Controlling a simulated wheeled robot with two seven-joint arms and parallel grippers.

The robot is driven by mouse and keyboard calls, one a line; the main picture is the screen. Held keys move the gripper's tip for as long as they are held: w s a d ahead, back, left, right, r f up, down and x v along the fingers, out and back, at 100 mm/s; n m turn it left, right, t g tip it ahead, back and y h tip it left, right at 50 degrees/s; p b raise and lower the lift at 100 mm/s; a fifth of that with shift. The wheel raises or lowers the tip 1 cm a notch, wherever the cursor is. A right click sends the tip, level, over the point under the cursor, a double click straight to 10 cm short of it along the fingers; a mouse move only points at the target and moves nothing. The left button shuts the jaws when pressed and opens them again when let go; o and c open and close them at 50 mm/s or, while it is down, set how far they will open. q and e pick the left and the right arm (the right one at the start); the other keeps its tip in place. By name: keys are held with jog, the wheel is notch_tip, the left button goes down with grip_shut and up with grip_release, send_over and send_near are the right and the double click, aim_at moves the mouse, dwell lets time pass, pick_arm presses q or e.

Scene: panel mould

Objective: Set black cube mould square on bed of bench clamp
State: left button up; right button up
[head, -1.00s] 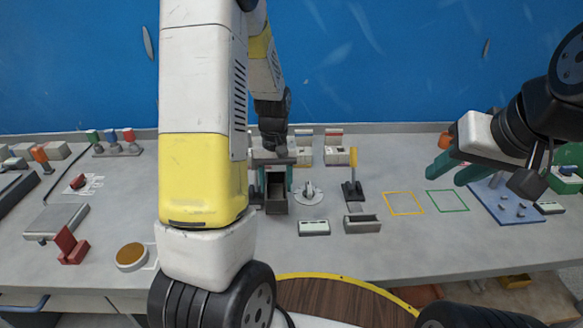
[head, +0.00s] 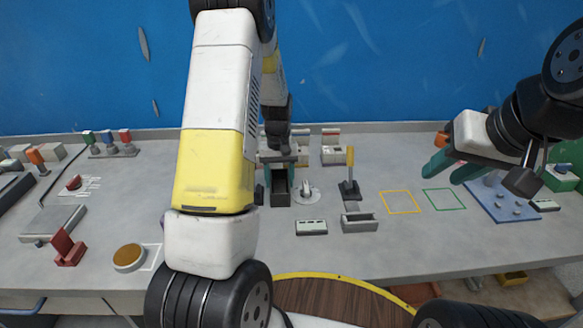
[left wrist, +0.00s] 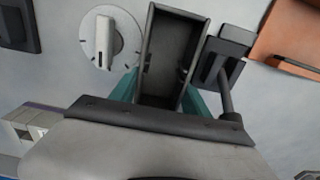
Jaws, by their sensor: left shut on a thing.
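The black cube mould (head: 281,187) is an open-topped dark box. My left gripper (head: 279,166) is shut on it. In the left wrist view the mould (left wrist: 170,45) sits between the teal fingers, its open side and empty inside showing. Whether it hangs clear or touches the bench cannot be told. A black block with a rod (left wrist: 228,50) is close beside it in the left wrist view. A black-based fixture with a yellow handle (head: 349,182) stands to the right. Which one is the bench clamp is unclear. My right gripper (head: 453,165) is open and empty at the right.
A white round dial (head: 307,194) lies just right of the mould. A grey tray (head: 360,224) and a pale block (head: 311,227) sit nearer. Yellow (head: 400,213) and green (head: 444,208) outlined squares are empty. A blue pegged board (head: 505,210) is at the right.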

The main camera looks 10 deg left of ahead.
pick_arm(q)
jog(key=shift+f, duration=0.1)
jog(key=o, duration=1.3)
jog(key=shift+c, duration=0.2)
